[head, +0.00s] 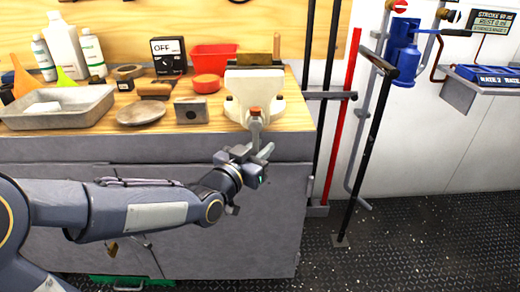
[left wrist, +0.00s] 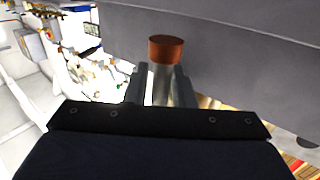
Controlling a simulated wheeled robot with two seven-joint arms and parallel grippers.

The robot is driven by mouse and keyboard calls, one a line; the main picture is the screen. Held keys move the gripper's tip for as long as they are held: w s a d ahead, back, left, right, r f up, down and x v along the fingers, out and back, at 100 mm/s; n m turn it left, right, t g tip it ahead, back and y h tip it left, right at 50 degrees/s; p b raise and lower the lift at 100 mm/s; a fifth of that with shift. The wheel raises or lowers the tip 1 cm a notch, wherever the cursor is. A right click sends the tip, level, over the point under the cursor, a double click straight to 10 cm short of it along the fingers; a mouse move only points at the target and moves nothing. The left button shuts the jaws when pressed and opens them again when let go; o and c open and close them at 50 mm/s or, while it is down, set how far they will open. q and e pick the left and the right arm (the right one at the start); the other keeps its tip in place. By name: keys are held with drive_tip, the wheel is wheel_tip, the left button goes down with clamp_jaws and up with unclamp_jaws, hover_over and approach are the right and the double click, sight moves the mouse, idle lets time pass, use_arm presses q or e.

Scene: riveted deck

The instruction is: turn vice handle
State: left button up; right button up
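The vice (head: 248,85) is a cream-white body with a dark jaw, at the front right edge of the wooden bench. Its grey handle (head: 256,132) hangs from the front, with an orange-brown end (head: 256,112). My left gripper (head: 256,152) is at the lower part of the handle. In the left wrist view the grey handle bar (left wrist: 160,85), with its orange-brown cap (left wrist: 166,48), stands between the fingertips (left wrist: 160,92). One finger lies along each side, with no clear gap, so it looks shut on the bar. My right gripper is in neither view.
A grey tray (head: 75,122), a round dish (head: 141,113), a metal block (head: 191,110) and a red bin (head: 213,57) are on the bench left of the vice. Red and black poles (head: 341,115) stand to the right. The riveted floor (head: 430,240) at right is clear.

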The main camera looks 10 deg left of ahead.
use_arm(q)
drive_tip(key=shift+c, duration=0.3)
clamp_jaws()
